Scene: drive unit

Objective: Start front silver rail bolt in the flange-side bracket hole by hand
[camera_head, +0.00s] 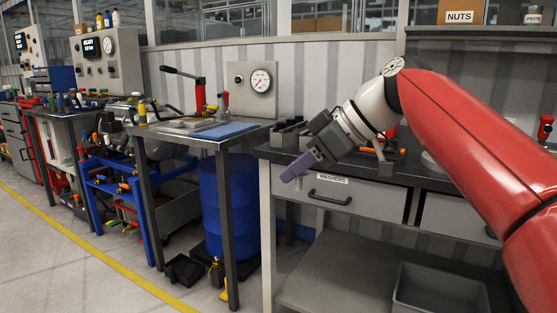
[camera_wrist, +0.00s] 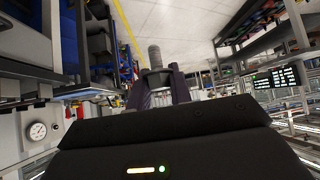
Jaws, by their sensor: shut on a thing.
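My gripper (camera_head: 294,172) is at the end of my red and white arm in the head view, its purple fingers pointing down and left in front of the workbench with the drawer marked WASHERS. In the wrist view, my gripper (camera_wrist: 158,84) is shut on a silver bolt (camera_wrist: 155,55). The bolt's grey shank sticks out beyond the fingertips, and its held end is partly hidden between them.
The WASHERS workbench (camera_head: 383,185) stands behind my gripper, with dark bins (camera_head: 288,134) on its top. A blue drum (camera_head: 232,205) stands beneath. The floor at left is clear.

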